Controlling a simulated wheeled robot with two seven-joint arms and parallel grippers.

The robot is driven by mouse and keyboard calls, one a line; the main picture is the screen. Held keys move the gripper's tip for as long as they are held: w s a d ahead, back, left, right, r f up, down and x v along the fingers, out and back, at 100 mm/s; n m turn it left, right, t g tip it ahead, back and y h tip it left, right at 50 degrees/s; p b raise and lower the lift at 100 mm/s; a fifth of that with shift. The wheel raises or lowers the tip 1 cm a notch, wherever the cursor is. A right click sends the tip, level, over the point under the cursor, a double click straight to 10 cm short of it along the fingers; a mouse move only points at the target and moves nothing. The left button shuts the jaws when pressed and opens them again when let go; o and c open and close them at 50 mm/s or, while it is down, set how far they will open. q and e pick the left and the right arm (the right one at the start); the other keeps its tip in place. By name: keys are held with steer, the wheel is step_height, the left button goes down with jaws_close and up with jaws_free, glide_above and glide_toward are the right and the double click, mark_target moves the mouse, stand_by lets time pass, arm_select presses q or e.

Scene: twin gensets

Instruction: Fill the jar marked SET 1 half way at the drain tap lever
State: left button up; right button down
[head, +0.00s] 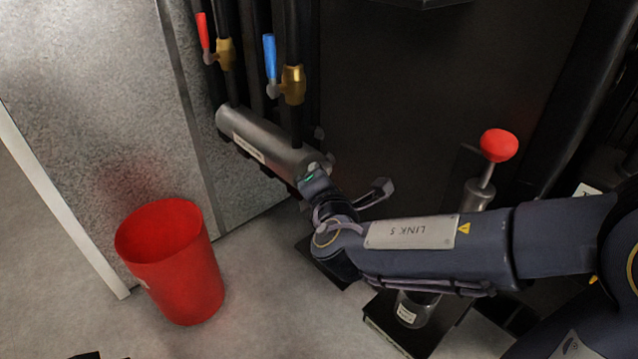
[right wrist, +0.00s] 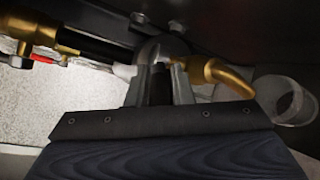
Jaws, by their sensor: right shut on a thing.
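A clear jar (head: 413,309) with a pale label stands on a dark block under my right forearm in the head view. The label is too small to read, and I cannot tell its fill level. In the right wrist view a clear, open-mouthed jar (right wrist: 290,103) shows at the right, beside a bent brass tap spout (right wrist: 222,78). My right gripper (right wrist: 163,78) is shut on the drain tap lever, which is mostly hidden between the fingers. In the head view my arm hides the right fingertips and the tap. I cannot make out my left gripper.
A red bin (head: 182,276) stands on the floor at left. Pipes with a red-lever valve (head: 224,52) and a blue-lever valve (head: 292,84) rise from a grey manifold (head: 262,140). A red knob (head: 499,145) stands behind my forearm. Floor between bin and arm is clear.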

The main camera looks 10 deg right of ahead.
stand_by(0.4)
steer(key=c, duration=1.5)
jaws_free()
steer(key=shift+c, duration=0.2)
steer(key=p+v, duration=0.2)
steer(key=v, duration=0.6)
